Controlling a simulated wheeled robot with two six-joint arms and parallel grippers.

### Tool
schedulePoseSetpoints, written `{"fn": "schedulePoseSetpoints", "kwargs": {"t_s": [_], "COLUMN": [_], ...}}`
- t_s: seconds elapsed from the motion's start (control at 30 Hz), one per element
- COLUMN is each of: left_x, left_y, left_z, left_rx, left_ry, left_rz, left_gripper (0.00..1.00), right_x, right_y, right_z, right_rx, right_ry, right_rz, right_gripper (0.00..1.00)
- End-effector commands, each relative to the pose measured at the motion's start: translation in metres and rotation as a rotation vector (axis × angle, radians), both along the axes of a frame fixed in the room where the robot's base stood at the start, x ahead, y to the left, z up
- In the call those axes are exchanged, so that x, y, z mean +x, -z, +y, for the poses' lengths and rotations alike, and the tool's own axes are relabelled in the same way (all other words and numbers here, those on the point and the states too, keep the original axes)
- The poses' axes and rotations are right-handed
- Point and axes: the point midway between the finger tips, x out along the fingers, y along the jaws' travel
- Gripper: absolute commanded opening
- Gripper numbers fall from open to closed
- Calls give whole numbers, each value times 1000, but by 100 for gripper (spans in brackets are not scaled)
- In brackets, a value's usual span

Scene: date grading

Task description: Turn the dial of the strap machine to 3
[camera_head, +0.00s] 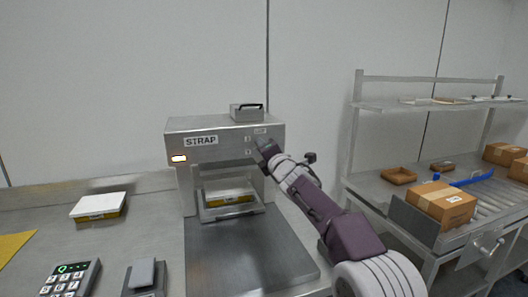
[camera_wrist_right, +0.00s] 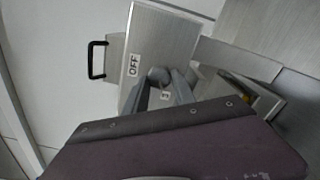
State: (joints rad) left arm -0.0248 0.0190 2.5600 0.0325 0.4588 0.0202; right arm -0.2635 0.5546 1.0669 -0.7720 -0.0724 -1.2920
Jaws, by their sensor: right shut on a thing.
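In the right wrist view, the fingers of my right gripper (camera_wrist_right: 160,88) are closed around the dial. An OFF label (camera_wrist_right: 133,65) is beside it, and a small label, apparently 3, shows between the fingers. I cannot tell which mark the dial points to. My left gripper is out of view.
A yellow-and-white box (camera_head: 230,197) sits in the machine's opening. A white-topped box (camera_head: 98,206) and a keypad (camera_head: 70,279) are on the bench at left. A shelf unit (camera_head: 430,104) and cardboard box (camera_head: 442,203) are at right. The machine's front plate (camera_head: 245,255) is clear.

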Motion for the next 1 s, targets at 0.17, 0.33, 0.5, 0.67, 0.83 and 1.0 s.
{"fn": "schedulePoseSetpoints", "kwargs": {"t_s": [0.17,0.33,0.5,0.67,0.83,1.0], "left_x": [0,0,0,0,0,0], "left_y": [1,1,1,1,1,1], "left_z": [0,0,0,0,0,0], "left_rx": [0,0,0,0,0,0], "left_ry": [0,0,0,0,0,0], "left_rz": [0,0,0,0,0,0], "left_gripper": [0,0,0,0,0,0], "right_x": [0,0,0,0,0,0], "right_y": [3,3,3,4,3,2], "right_z": [1,1,1,1,0,0], "right_rx": [-36,-48,-49,-48,-47,-46], "right_ry": [-1,-1,0,0,0,-1], "right_rz": [-6,-10,-10,-10,-11,-12], "right_gripper": [0,0,0,34,53,53]}}
